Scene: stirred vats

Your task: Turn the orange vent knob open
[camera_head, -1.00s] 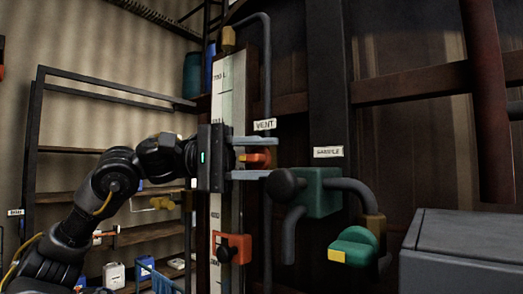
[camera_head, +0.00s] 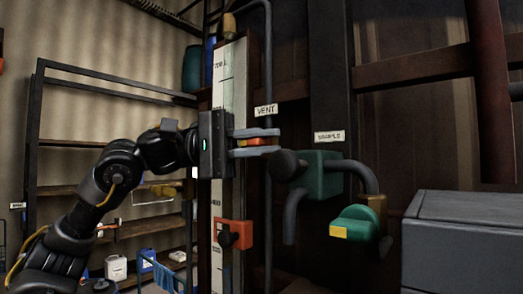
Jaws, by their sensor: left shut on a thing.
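The orange vent knob (camera_head: 257,142) sits under the white VENT label (camera_head: 265,110), on the dark upright pipe beside the white scale board. My left gripper (camera_head: 262,142) comes in from the left. Its two grey fingers lie above and below the knob and are shut on it. The fingers hide most of the knob, so its turn angle is hard to tell. My right gripper does not show.
A green sample valve (camera_head: 322,172) with a dark ball end and a green handle (camera_head: 355,238) stands close to the right. An orange clamp (camera_head: 233,234) is on the scale board (camera_head: 216,210) below. A grey box (camera_head: 465,240) fills the lower right. Shelves stand at left.

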